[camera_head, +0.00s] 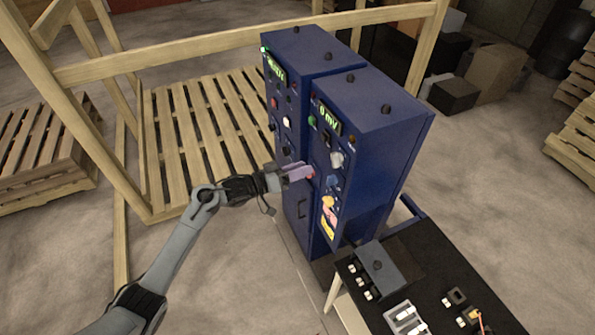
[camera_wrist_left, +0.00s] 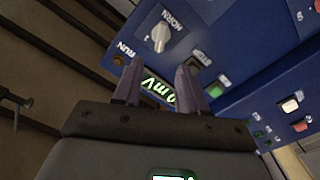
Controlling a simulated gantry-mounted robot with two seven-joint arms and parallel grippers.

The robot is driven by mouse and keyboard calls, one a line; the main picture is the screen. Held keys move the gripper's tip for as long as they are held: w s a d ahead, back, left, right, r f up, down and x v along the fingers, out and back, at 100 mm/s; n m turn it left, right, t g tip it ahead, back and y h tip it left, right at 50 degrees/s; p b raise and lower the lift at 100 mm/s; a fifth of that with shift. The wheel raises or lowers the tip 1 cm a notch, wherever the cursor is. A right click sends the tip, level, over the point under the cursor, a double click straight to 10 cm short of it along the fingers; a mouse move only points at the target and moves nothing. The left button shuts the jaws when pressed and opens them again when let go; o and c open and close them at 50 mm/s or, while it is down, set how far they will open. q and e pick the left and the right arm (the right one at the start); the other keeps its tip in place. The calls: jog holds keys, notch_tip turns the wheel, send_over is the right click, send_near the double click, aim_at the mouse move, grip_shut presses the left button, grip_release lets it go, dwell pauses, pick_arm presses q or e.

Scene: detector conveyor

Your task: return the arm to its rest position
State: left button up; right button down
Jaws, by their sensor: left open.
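My left arm comes in from the lower left in the head view. Its gripper (camera_head: 298,172) is at the front of the blue control cabinets (camera_head: 372,135), close to the panel with knobs and buttons. The fingers are purple-grey. In the left wrist view the gripper (camera_wrist_left: 157,85) shows two fingers standing apart with nothing between them. Behind them is the blue panel with a green-lit display and a white knob (camera_wrist_left: 160,36) near the label HORN. I cannot tell whether a fingertip touches the panel. My right gripper is in neither view.
A dark table (camera_head: 450,285) with a grey box (camera_head: 380,268) and small parts stands at the lower right. A wooden frame (camera_head: 240,42) and pallets (camera_head: 195,125) stand behind and left of the cabinets. Open floor (camera_head: 235,285) lies below the arm.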

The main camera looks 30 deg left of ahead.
pick_arm(q)
jog(key=shift+s+a, duration=0.2)
jog(key=shift+s, duration=0.05)
dwell(0.3)
jog(key=s+d+f+n+g+p, duration=0.1)
jog(key=s+d+f+g+p, duration=0.15)
jog(key=s+f, duration=0.45)
jog(key=s+d+f+y+p, duration=0.25)
jog(key=s+d+f, duration=0.25)
jog(key=s+d, duration=0.55)
jog(key=s+a+r+g+y, duration=0.2)
jog(key=s, duration=0.4)
jog(key=s+a+r+m+g+y+p, duration=0.1)
jog(key=s+a+r+g+y, duration=0.1)
jog(key=s, duration=0.5)
jog(key=s+a+r+m+g+y+p, duration=0.1)
jog(key=s+a+r+g+y, duration=0.1)
jog(key=s, duration=0.4)
jog(key=shift+s+a+r+g+y, duration=0.35)
jog(key=shift+r+g+y, duration=0.5)
jog(key=shift+g, duration=0.4)
jog(key=shift+f, duration=0.1)
